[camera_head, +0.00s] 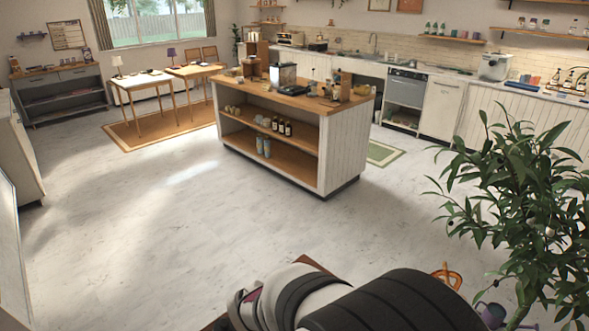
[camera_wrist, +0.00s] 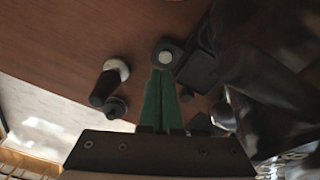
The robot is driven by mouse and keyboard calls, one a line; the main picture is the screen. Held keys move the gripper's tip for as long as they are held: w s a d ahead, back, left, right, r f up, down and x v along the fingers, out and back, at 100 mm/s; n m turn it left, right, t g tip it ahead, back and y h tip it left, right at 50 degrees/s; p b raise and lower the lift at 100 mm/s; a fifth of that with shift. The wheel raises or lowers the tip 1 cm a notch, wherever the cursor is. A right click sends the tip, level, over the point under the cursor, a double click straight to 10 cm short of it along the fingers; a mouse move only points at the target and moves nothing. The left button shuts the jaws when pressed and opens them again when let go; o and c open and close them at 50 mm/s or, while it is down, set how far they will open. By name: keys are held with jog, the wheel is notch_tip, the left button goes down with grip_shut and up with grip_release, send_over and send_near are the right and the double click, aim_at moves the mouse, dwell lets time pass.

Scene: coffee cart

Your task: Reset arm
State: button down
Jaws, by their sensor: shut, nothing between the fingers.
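My gripper (camera_wrist: 161,72) shows in the wrist view with its two green fingers together and nothing between them. The fingertips point at a brown wooden surface (camera_wrist: 60,35), close to a small dark square item with a pale round top (camera_wrist: 168,56). I cannot tell whether they touch it. In the head view my arm fills the bottom middle, and my gripper cannot be made out there.
In the wrist view, a black-handled item (camera_wrist: 104,87) and a small black piece (camera_wrist: 113,108) lie left of the fingers. A dark tray (camera_wrist: 199,70) and blurred dark shapes crowd the right. The head view shows a wooden-topped island (camera_head: 345,105), a leafy plant (camera_head: 535,190) and open floor (camera_head: 150,225).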

jog(key=s+d+r+m+t+y, duration=0.1)
jog(key=s+d+r+m+t, duration=0.2)
jog(key=d+r+m, duration=0.5)
jog(key=s+d+r+m+t+y, duration=0.15)
jog(key=d+r+m+t, duration=0.25)
jog(key=r+m, duration=0.7)
jog(key=s+f+g+h, duration=0.1)
jog(key=s+f+g, duration=0.6)
jog(key=s, duration=0.3)
jog(key=shift+s+d+f+g, duration=0.2)
jog(key=shift+s+f+g, duration=0.1)
jog(key=shift+s, duration=0.1)
